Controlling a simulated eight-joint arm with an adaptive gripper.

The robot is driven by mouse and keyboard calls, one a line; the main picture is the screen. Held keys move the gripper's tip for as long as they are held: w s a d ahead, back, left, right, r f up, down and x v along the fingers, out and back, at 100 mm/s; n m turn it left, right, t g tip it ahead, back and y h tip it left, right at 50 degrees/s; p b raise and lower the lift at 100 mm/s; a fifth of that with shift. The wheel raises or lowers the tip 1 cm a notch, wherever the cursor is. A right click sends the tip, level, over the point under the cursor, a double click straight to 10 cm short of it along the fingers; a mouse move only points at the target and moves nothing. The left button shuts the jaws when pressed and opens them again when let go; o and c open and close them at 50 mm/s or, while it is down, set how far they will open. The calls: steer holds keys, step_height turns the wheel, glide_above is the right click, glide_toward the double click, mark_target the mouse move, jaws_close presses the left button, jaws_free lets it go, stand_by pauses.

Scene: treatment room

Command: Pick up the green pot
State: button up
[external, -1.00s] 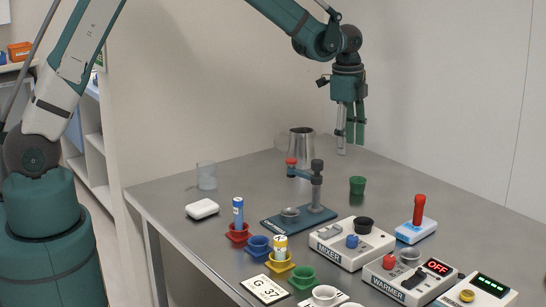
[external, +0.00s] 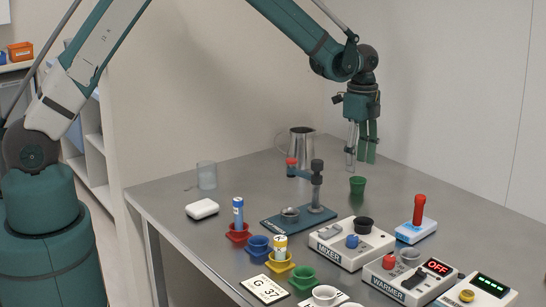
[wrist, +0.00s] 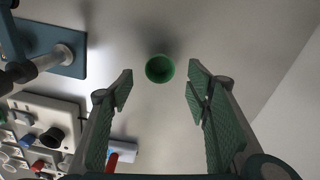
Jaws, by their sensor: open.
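The green pot (external: 357,185) is a small dark green cup standing upright on the grey table, behind the mixer. My gripper (external: 361,168) is open and empty, pointing down just above the pot in the external view. In the wrist view the pot (wrist: 160,68) shows from above, between the lines of the two spread fingers and a little beyond their tips. My gripper (wrist: 159,82) does not appear to touch it. A second green cup (external: 303,277) sits in the row of coloured cups at the front.
A press with a blue base (external: 290,221) stands left of the pot, and a metal jug (external: 301,148) behind it. The mixer (external: 345,250), warmer (external: 402,287) and red-handled joystick (external: 417,222) are in front. The table right of the pot is clear.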

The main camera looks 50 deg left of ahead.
mark_target(358, 181)
steer(key=shift+f, duration=1.05)
steer(key=shift+f, duration=0.1)
steer(key=shift+d+f, duration=0.15)
steer(key=shift+f, duration=2.35)
steer(key=shift+c, duration=0.7)
steer(key=c, duration=0.7)
